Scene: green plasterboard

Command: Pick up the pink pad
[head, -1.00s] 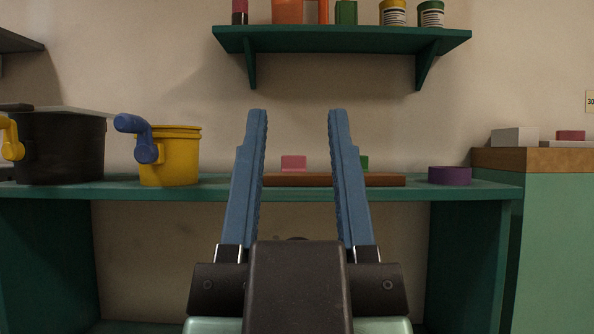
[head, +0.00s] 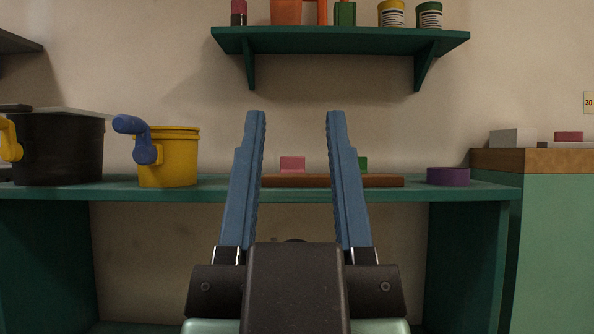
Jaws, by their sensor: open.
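A small pink pad (head: 292,163) stands on a brown board (head: 300,181) on the green bench. My gripper (head: 295,115) is open and empty, its two blue fingers pointing up in the picture. The pad shows in the gap between the fingers, beyond them. The gripper appears apart from the pad. A green block (head: 362,163) on the same board is partly hidden behind the right finger. Another pink block (head: 569,136) sits far right on a white slab.
A yellow pot (head: 172,165) with a blue handle and a black pot (head: 60,150) stand left on the bench (head: 480,190). A purple ring-shaped object (head: 448,176) is at right. A green wall shelf (head: 340,40) hangs above with cans and bottles.

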